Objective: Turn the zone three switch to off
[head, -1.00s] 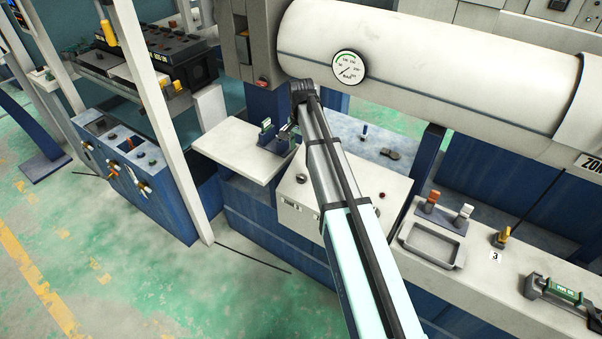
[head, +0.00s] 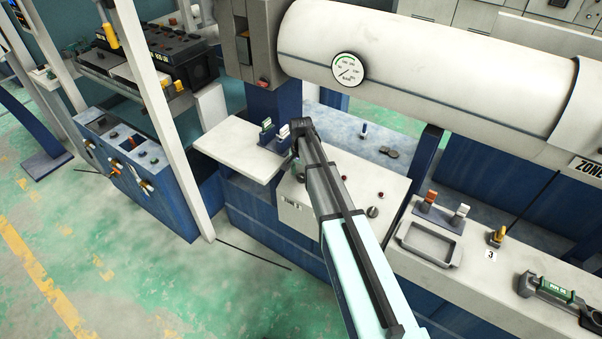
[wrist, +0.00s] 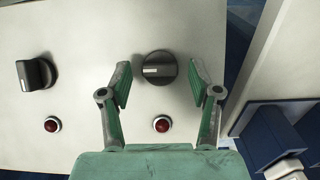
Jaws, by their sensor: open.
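In the wrist view a round black knob switch (wrist: 159,68) with a white mark on its left side sits on a pale panel (wrist: 90,30). My gripper (wrist: 159,85) is open, its green fingers on either side of this knob with gaps showing. A second black knob (wrist: 35,75) is farther left, its mark upright. In the head view my gripper (head: 299,168) is over the left part of the control box, mostly hidden behind my arm. Another knob (head: 372,211) shows right of my arm.
Red lamps (wrist: 162,124) sit below the knobs in the wrist view. In the head view, green and white levers (head: 267,126) stand on the shelf at left.

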